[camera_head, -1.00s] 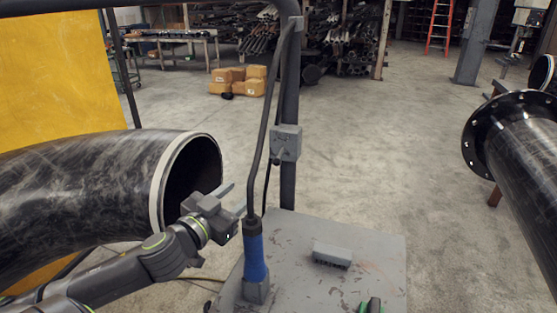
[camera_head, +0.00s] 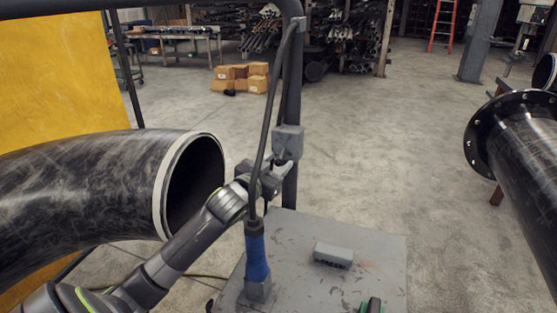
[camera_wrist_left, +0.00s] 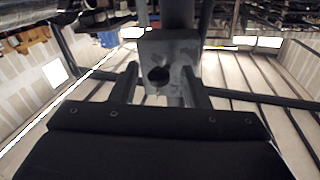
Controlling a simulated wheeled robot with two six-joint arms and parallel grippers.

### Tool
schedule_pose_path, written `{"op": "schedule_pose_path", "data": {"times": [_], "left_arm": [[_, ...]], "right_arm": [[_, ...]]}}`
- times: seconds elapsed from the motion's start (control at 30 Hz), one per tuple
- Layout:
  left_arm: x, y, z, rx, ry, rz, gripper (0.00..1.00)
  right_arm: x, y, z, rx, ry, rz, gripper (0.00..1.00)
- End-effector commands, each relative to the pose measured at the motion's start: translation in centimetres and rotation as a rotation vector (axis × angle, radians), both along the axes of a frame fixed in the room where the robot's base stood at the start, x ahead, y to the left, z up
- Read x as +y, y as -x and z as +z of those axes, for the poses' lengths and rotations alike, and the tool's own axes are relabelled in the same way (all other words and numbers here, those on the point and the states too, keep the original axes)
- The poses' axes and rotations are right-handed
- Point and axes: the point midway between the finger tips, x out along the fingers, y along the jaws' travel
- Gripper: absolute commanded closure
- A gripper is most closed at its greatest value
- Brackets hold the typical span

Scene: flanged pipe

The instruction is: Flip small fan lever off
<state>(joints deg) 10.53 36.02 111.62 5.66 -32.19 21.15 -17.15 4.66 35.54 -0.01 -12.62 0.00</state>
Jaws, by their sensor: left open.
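A small grey switch box (camera_head: 288,142) is fixed to the dark upright post above the metal table. In the left wrist view the box (camera_wrist_left: 180,50) is straight ahead, with a dark round lever end (camera_wrist_left: 158,75) on its face. My left gripper (camera_head: 286,170) is open, just below and in front of the box, partly behind the hanging cable. In the left wrist view its two fingers (camera_wrist_left: 160,84) stand either side of the lever end, and I cannot tell whether they touch it. My right gripper is out of view.
A blue-handled tool (camera_head: 256,258) stands in a holder on the metal table (camera_head: 330,228), its cable rising close past my left wrist. A grey block (camera_head: 333,255) lies on the table. A large black pipe elbow (camera_head: 90,185) is left, and a flanged pipe (camera_head: 518,150) is right.

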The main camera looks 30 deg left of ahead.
Motion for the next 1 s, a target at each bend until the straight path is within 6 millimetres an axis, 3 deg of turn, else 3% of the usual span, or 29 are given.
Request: {"op": "schedule_pose_path", "data": {"times": [0.17, 0.47, 0.77, 1.0], "left_arm": [[-0.1, -1.0, 0.0, -0.001, 0.002, -0.001, 0.58], [0.0, -1.1, 0.0, -0.001, 0.001, -0.001, 0.58], [0.0, -1.1, 0.0, -0.001, 0.001, -0.001, 0.97], [0.1, -1.2, -0.6, -0.038, -0.007, 0.002, 1.00]], "right_arm": [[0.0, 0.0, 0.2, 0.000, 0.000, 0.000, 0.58], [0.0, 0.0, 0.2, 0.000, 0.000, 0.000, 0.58], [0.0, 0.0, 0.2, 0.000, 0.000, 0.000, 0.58], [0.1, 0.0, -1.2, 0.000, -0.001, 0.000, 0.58]]}}
